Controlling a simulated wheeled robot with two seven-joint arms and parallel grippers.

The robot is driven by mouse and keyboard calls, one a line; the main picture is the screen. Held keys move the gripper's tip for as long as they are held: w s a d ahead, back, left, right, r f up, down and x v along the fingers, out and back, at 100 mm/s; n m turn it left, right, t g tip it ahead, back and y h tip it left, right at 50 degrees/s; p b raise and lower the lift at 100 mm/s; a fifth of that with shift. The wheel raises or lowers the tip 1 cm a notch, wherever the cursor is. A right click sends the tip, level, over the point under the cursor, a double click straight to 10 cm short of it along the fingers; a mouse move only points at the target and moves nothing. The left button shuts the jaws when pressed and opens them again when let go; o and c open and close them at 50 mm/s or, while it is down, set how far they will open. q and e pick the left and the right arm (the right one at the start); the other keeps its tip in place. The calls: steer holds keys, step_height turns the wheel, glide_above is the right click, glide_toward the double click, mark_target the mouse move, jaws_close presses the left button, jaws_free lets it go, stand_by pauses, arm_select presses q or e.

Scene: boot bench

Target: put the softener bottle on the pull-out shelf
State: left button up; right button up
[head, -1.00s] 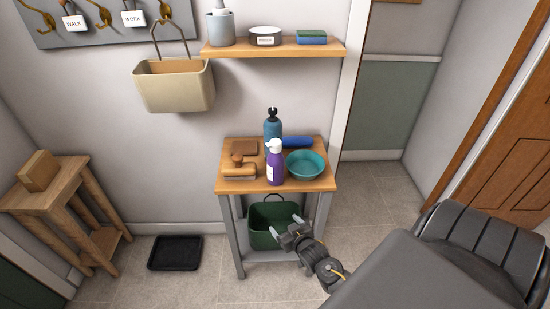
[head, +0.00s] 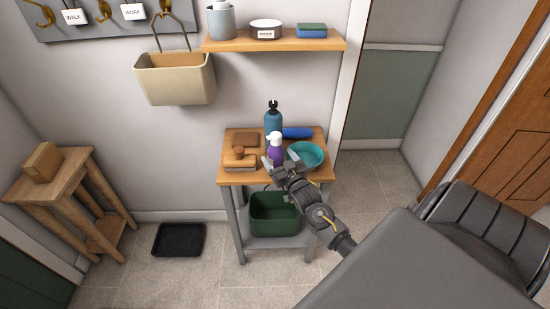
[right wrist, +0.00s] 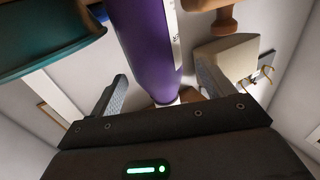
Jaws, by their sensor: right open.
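The purple bottle (head: 276,154) with a white top, which I take as the softener bottle, stands upright on the small wooden-topped bench (head: 235,177). My right gripper (head: 280,166) is open in front of it, partly hiding its lower part. In the right wrist view the purple bottle (right wrist: 150,40) stands between the two open fingers (right wrist: 162,88), with no clear contact. No shelf is visibly marked as pull-out. A wooden wall shelf (head: 225,46) is above, and a grey lower shelf (head: 290,241) is under the bench top. My left gripper is out of view.
A blue bottle (head: 273,121) and blue roll (head: 297,132) are behind; a teal bowl (head: 306,155) is close on the right, a brush (head: 240,160) on the left. A green bin (head: 273,222) sits below. The wall shelf holds a grey dispenser (head: 221,22), a round tin (head: 266,30) and sponges (head: 312,31).

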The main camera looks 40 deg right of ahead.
mark_target(279, 139)
steer(key=shift+p+x, duration=0.9)
steer(key=shift+x, duration=1.75)
steer(key=shift+f, duration=0.1)
steer(key=shift+s, duration=0.1)
steer(key=c, duration=1.5)
steer(key=shift+d+r, duration=0.1)
steer(key=shift+r, duration=0.6)
steer(key=s+r, duration=0.1)
steer(key=r, duration=0.1)
steer(key=s+a+r, duration=0.1)
steer(key=s+r, duration=0.1)
steer(key=r, duration=0.1)
steer(key=s+r+b, duration=0.1)
steer(key=r, duration=0.1)
steer(key=shift+s+a+r, duration=0.35)
steer(key=shift+s+a, duration=0.05)
steer(key=s+a+r, duration=0.1)
steer(key=s, duration=0.1)
steer(key=s+a+r+b, duration=0.1)
steer(key=s, duration=0.2)
steer(key=s+a+r, duration=0.1)
steer(key=s+r, duration=0.1)
steer(key=s, duration=0.1)
steer(key=shift+s+b, duration=0.2)
steer(key=shift+b, duration=0.15)
